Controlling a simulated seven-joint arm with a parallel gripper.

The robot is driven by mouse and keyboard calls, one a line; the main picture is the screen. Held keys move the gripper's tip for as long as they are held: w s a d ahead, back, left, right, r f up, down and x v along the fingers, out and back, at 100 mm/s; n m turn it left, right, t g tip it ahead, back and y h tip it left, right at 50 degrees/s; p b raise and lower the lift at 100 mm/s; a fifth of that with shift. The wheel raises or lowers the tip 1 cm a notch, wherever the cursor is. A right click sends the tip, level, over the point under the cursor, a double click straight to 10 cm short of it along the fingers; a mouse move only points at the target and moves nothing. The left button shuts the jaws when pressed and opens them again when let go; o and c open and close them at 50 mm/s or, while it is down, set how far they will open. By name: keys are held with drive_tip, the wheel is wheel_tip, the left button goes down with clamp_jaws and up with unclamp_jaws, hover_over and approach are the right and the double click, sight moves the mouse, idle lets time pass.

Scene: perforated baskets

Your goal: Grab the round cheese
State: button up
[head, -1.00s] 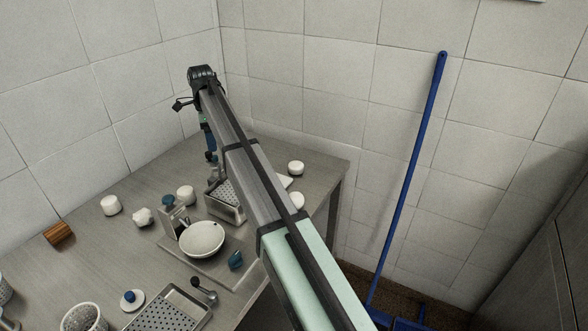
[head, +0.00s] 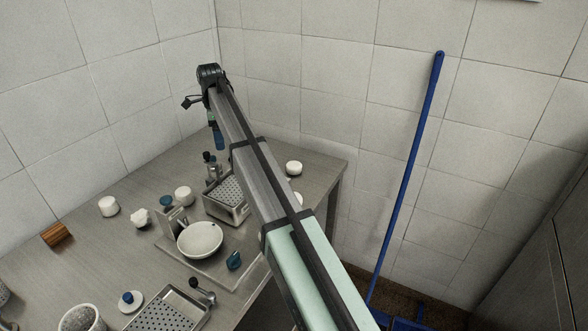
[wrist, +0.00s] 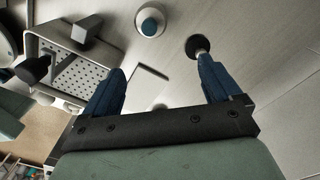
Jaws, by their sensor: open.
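Several small white round pieces stand on the table; I cannot tell which is the round cheese. One (head: 108,206), another (head: 183,196) and a lumpy one (head: 140,218) are on the left. One (head: 294,168) is near the back right edge, and one (head: 296,198) is partly hidden by my arm. My gripper (head: 219,140) is above the table's far part, beyond the perforated basket. In the wrist view my gripper (wrist: 160,64) is open and empty between blue fingers. A white round thing with a blue top (wrist: 150,20) lies ahead of the fingers.
A perforated metal basket (head: 226,207) is below my arm; its tray also shows left in the wrist view (wrist: 78,75). A dark knob on a pale stem (wrist: 197,45) is close to the right finger. A white bowl (head: 200,239) and wooden block (head: 56,234) are nearer.

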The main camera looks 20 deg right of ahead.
drive_tip(key=d+r+m, duration=0.1)
drive_tip(key=d+m, duration=0.1)
drive_tip(key=d, duration=1.2)
drive_tip(key=n, duration=0.2)
hover_over(294, 164)
wheel_tip(294, 164, down, 14)
drive_tip(key=n, duration=0.9)
drive_tip(key=n+t, duration=0.1)
drive_tip(key=n, duration=0.8)
drive_tip(key=shift+s+r, duration=0.15)
drive_tip(key=shift+r, duration=0.05)
drive_tip(key=c, duration=1.2)
